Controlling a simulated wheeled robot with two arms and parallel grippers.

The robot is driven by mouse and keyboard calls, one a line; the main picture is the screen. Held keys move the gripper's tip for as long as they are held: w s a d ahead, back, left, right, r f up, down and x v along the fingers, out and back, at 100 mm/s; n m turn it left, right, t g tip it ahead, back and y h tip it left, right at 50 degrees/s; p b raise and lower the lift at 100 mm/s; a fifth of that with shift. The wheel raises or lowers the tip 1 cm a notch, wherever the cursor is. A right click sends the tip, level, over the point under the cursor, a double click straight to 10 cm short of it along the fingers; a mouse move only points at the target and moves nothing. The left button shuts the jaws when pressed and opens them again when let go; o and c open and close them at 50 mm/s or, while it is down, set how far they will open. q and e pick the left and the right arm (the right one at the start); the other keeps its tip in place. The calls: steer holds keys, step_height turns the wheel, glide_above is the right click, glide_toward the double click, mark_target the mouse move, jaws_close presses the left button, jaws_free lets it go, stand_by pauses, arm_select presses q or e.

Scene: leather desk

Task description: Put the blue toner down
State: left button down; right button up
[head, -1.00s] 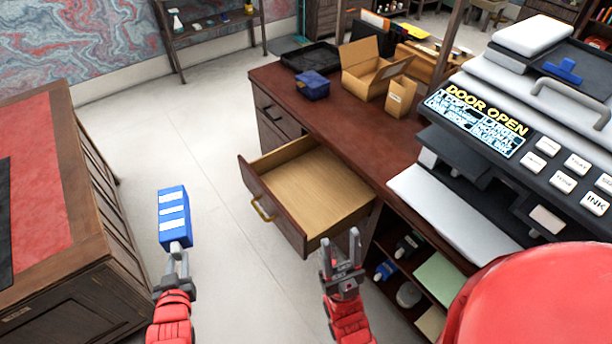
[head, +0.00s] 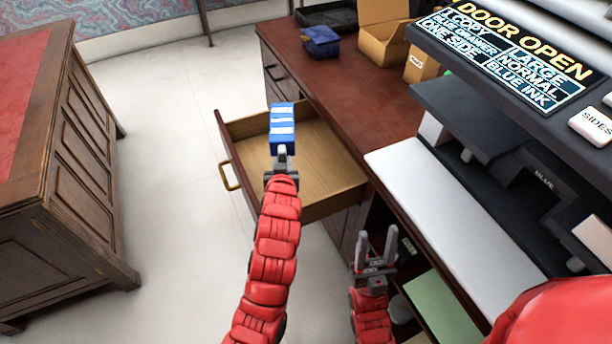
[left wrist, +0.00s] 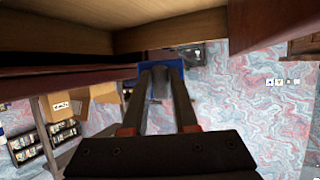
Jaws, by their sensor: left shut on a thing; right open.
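The blue toner (head: 283,127), a blue block with white bands, is held upright by my left gripper (head: 282,155). In the head view it appears in front of the open drawer (head: 325,180), which is empty where I can see its floor. I cannot tell whether the toner is over the drawer or short of it. In the left wrist view the toner (left wrist: 158,72) shows blue between and beyond the two fingers (left wrist: 160,80). My right gripper (head: 377,245) is open and empty, low beside the desk's open shelves.
A wooden cabinet (head: 65,170) stands at left, with clear floor between.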

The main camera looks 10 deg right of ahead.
arm_select(q)
steer(key=shift+d+f, duration=0.15)
steer(key=shift+f, duration=2.3)
steer(key=shift+d+f, duration=0.15)
steer(key=shift+f, duration=2.4)
steer(key=shift+f+b, duration=0.55)
steer(key=shift+b, duration=0.25)
